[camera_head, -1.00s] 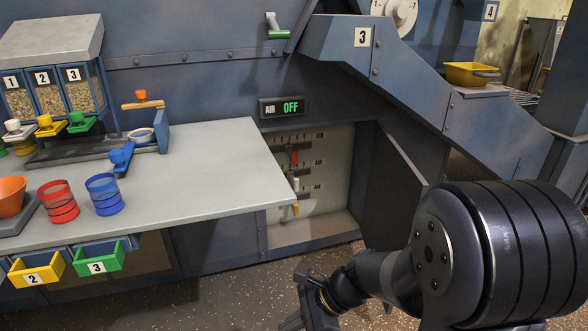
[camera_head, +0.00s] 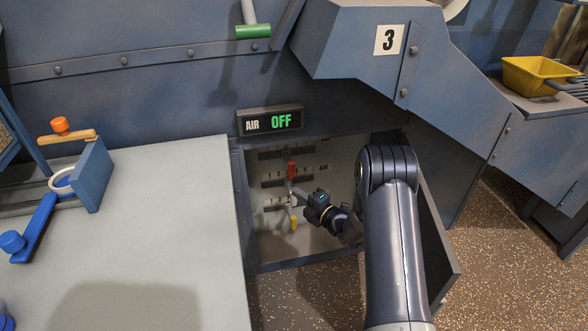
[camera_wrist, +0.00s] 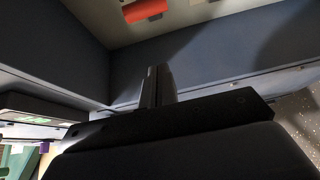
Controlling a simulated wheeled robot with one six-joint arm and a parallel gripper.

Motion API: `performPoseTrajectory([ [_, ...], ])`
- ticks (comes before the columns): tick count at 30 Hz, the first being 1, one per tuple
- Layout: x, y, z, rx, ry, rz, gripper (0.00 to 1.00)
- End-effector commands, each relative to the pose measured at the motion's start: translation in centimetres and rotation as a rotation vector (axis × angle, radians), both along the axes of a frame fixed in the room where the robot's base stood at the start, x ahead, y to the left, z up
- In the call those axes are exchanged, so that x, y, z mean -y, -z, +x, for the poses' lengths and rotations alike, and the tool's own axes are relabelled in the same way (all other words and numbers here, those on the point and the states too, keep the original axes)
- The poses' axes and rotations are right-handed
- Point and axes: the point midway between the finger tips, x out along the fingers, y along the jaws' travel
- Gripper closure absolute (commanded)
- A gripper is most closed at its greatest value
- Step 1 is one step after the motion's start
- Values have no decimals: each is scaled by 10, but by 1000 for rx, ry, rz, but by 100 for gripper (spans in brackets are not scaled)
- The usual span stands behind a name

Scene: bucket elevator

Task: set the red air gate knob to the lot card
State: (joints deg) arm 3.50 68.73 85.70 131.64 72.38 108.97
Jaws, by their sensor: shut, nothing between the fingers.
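The red air gate knob (camera_head: 291,170) sits on the top slider of a pale panel inside the recess under the AIR OFF sign. A red block (camera_wrist: 142,10), seemingly the same knob, is cut off by the top edge of the wrist view. My gripper (camera_head: 298,195) is inside the recess, just below the red knob and apart from it. Its fingers (camera_wrist: 156,86) are shut and empty in the wrist view. The white knob is hard to tell from the fingertips. The yellow knob (camera_head: 293,223) is below them. I cannot make out a lot card.
The AIR OFF sign (camera_head: 270,120) hangs above the recess. The grey worktop (camera_head: 170,225) borders it on the left. An open dark door panel (camera_head: 437,245) stands right of my arm.

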Motion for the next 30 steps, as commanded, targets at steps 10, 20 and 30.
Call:
performPoseTrajectory([
  [10,-40,3,43,5,-3,-1,100],
  [20,-45,2,81,3,3,-2,100],
  [30,-29,0,88,1,-1,-1,100],
])
